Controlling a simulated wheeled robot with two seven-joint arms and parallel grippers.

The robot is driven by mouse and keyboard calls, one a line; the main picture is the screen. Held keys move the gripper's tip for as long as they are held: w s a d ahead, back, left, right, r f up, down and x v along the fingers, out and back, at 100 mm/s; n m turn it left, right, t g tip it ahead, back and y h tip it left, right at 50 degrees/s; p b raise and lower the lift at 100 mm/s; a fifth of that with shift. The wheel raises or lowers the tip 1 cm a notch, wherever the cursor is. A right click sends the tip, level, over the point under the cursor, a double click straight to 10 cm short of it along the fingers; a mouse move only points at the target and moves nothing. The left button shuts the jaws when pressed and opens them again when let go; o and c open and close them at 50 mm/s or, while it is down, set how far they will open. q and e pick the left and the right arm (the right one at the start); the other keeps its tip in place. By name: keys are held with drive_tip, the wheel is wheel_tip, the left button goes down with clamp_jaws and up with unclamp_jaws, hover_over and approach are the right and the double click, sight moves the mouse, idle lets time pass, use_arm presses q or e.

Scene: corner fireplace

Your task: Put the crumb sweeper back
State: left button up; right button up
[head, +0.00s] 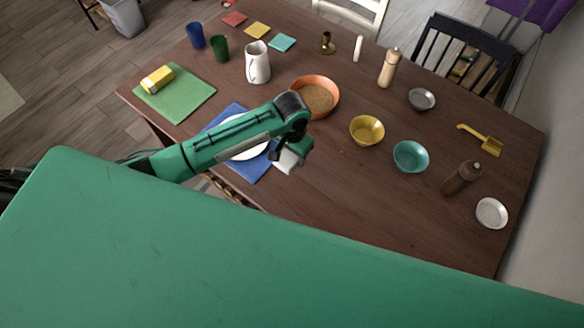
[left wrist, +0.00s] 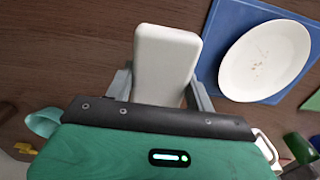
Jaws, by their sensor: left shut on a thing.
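A white block, which I take for the crumb sweeper (head: 286,162), is in my left gripper (head: 293,151). In the left wrist view the white crumb sweeper (left wrist: 166,62) sits between the two grey fingers of my left gripper (left wrist: 163,88), which is shut on it. It is over the table beside the blue mat (head: 251,172); I cannot tell whether it touches the table. A white plate (left wrist: 266,60) with a few brown crumbs lies on the mat, partly hidden by my arm in the head view. My right gripper is not in view.
On the brown table (head: 330,205) stand a yellow bowl (head: 367,131), a teal bowl (head: 410,157), an orange bowl (head: 316,97), a white jug (head: 257,63) and a brown mill (head: 461,178). A yellow scoop (head: 481,140) lies at the right. The table's front middle is clear.

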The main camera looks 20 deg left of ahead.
use_arm(q)
hover_over(292, 176)
wheel_tip(292, 176, down, 6)
drive_tip(key=shift+w+r+p, duration=0.1)
drive_tip(key=shift+w+p, duration=0.05)
drive_tip(key=shift+p, duration=0.2)
wheel_tip(292, 176, down, 4)
drive_tip(key=shift+f+p, duration=0.15)
drive_tip(key=shift+p, duration=0.15)
drive_tip(key=shift+f, duration=0.3)
drive_tip(key=shift+f, duration=0.1)
drive_tip(key=o, duration=1)
drive_tip(key=shift+c, duration=0.2)
wheel_tip(292, 176, up, 12)
drive_tip(key=shift+r+b, duration=0.15)
drive_tip(key=shift+b, duration=0.75)
